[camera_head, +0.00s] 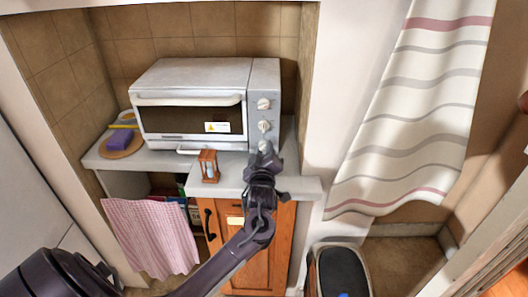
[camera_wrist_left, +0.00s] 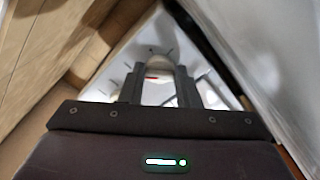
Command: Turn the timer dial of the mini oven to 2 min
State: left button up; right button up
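The white mini oven (camera_head: 190,100) stands on the counter with three dials down its right panel. The upper dial (camera_head: 263,104) and the middle dial (camera_head: 264,126) are uncovered. My left gripper (camera_head: 264,150) is at the lowest dial and mostly hides it. In the left wrist view, the two dark fingers (camera_wrist_left: 158,72) stand apart, one on each side of a rounded grey dial (camera_wrist_left: 156,58). Tick marks surround the dial, and a small red mark shows between the fingers. Whether the fingers touch the dial is unclear. The dial's setting cannot be read. My right gripper is out of view.
A small wooden hourglass (camera_head: 208,165) stands on the counter (camera_head: 232,172) left of my left arm. A purple sponge (camera_head: 119,138) lies on a round board at the left. A checked cloth (camera_head: 150,235) hangs below. A striped curtain (camera_head: 410,120) hangs at the right.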

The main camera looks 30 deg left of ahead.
pick_arm(q)
jog(key=shift+c, duration=1.4)
jog(key=shift+m+p, duration=0.3)
jog(key=shift+m, duration=0.2)
jog(key=o, duration=1)
jog(key=shift+c, duration=0.2)
jog(key=shift+b+v, duration=0.75)
jog(key=shift+v, duration=3.15)
